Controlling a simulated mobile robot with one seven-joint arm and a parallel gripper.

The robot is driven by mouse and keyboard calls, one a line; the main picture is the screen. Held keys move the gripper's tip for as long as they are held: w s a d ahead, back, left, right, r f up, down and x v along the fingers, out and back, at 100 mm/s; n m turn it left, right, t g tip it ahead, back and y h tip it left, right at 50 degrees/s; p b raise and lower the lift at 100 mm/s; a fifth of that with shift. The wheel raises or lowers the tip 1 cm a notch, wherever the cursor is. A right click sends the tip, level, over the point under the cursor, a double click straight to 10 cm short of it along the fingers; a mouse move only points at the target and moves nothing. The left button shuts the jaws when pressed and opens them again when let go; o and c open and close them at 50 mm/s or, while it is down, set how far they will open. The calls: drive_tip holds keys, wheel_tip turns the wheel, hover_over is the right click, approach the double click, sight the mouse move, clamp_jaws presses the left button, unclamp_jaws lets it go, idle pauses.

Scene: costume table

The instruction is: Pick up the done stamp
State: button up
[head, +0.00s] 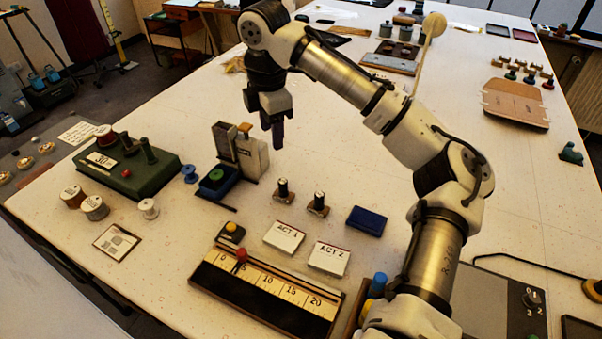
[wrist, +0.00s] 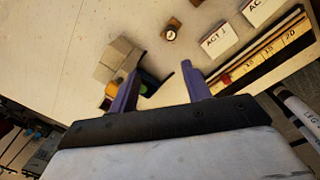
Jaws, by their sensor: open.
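Two small stamps with dark upright handles on brown bases stand on the white table in the head view: a left stamp (head: 283,190) and a right stamp (head: 318,204). I cannot read which one is the done stamp. One stamp (wrist: 170,33) shows near the top of the wrist view, beyond the fingertips. My gripper (head: 273,138) hangs above the table, behind and above the stamps and apart from them. In the wrist view its two purple-grey fingers (wrist: 159,76) are spread with nothing held between them.
A beige box device (head: 250,155) with an orange knob stands below my gripper. ACT 1 (head: 284,237) and ACT 2 (head: 328,258) boxes lie in front of the stamps, a blue pad (head: 366,221) to the right. A numbered scale board (head: 262,295) is at the front.

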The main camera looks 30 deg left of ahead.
wheel_tip(320, 180, down, 2)
drive_tip(key=d, duration=0.2)
drive_tip(key=b, duration=0.5)
hover_over(282, 181)
drive_tip(key=shift+g+h, duration=0.3)
drive_tip(key=f, duration=0.7)
drive_tip(key=shift+w+d, duration=0.2)
drive_tip(key=shift+w, duration=0.05)
wheel_tip(282, 181, down, 6)
drive_tip(key=b, duration=0.7)
drive_tip(key=shift+s+a+f, duration=0.1)
drive_tip(key=shift+s+f, duration=0.05)
drive_tip(key=shift+f, duration=0.1)
drive_tip(key=shift+c, duration=0.2)
clamp_jaws()
drive_tip(key=shift+r, duration=0.15)
